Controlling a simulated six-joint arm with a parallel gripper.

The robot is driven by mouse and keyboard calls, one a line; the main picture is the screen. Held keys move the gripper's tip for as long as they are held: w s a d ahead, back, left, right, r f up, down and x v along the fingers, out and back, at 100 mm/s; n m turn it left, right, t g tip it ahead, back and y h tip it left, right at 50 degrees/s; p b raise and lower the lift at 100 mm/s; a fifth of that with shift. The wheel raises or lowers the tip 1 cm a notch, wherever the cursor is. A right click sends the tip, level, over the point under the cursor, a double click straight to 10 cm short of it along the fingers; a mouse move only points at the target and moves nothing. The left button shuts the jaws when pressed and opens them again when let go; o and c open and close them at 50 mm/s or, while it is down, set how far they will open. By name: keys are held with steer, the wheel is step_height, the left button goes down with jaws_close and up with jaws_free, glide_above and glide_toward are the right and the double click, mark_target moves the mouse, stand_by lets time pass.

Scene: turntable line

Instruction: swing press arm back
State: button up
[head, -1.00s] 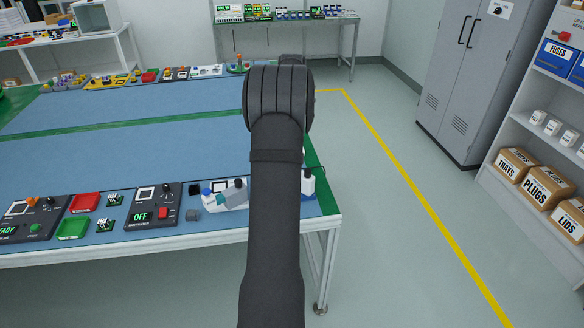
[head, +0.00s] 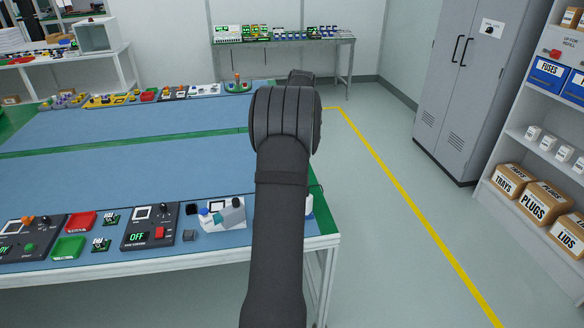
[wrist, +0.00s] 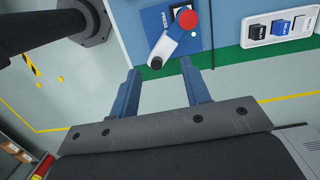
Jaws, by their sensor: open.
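In the wrist view, the press has a blue base plate (wrist: 205,40) with a PRESS label, at the top of the picture by the table's green edge. Its white press arm (wrist: 165,45) lies at a slant over the plate, with a red knob (wrist: 187,18) at the upper right end and a dark round part (wrist: 156,63) at the lower left end. My gripper (wrist: 162,80) is open and empty, its two blue fingers apart and pointing toward the press. The head view does not clearly show the press; my arm hides the gripper there.
A white tray of switches (wrist: 281,27) lies right of the press. In the head view, a tester reading OFF (head: 150,227) and other items line the near edge of the blue-topped table (head: 120,180). A grey cabinet (head: 465,90) stands right, beyond clear floor.

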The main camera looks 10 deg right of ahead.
steer(key=s+d+f+m+t+y, duration=0.2)
steer(key=s+d+f+t+y, duration=0.1)
steer(key=s+f+y, duration=0.8)
steer(key=s+d+f+m+t+h, duration=0.45)
steer(key=s+d+m+t, duration=0.25)
steer(key=d+m+t, duration=0.45)
steer(key=shift+n+t+y, duration=0.45)
steer(key=shift+n+t, duration=0.3)
steer(key=x, duration=0.6)
steer(key=a+x, duration=0.1)
steer(key=x, duration=1.1)
steer(key=shift+s+a+f, duration=0.25)
steer(key=shift+f, duration=0.1)
jaws_close()
